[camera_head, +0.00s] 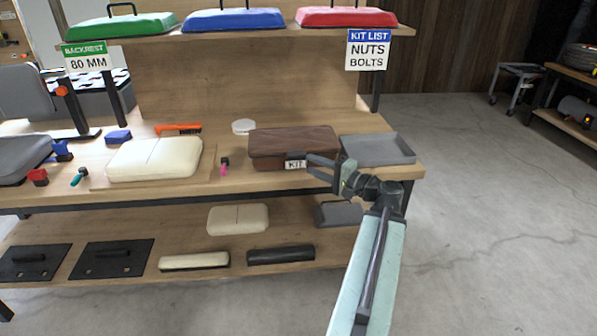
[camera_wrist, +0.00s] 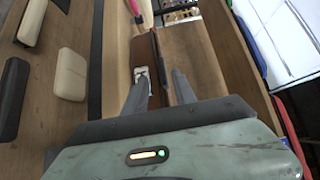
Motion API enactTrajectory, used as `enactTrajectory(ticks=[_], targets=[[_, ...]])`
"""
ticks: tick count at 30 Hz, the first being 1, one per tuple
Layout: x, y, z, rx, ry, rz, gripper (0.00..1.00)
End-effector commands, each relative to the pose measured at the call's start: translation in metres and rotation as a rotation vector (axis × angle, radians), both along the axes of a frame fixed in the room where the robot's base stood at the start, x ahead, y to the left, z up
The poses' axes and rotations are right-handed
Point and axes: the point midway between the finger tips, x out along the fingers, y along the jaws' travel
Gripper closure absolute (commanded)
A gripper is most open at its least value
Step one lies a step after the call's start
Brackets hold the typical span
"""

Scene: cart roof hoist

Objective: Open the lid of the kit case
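The kit case (camera_head: 292,141) is a brown box with a white KIT label on its front, standing on the workbench top (camera_head: 225,185). Its lid looks shut. My gripper (camera_head: 311,166) is at the front right of the case, close to the label. In the wrist view the brown case (camera_wrist: 145,47) and its label show just beyond my gripper (camera_wrist: 160,80). The two fingers are apart with nothing visibly held between them. I cannot tell whether a finger touches the case.
A grey tray (camera_head: 378,149) lies right of the case. A cream pad (camera_head: 155,158) and an orange tool (camera_head: 178,128) lie to the left. Green, blue (camera_head: 233,19) and red lidded boxes stand on the upper shelf. A kit list sign (camera_head: 367,50) hangs there.

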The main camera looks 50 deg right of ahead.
Motion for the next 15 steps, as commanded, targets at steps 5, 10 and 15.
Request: enactTrajectory(ticks=[5,10,15], targets=[[-0.003,-0.006,0.003,0.006,-0.014,-0.014,0.67],[0.022,-0.003,0.003,0.005,-0.014,-0.011,0.67],[0.054,-0.001,0.003,0.005,-0.013,-0.011,0.67]])
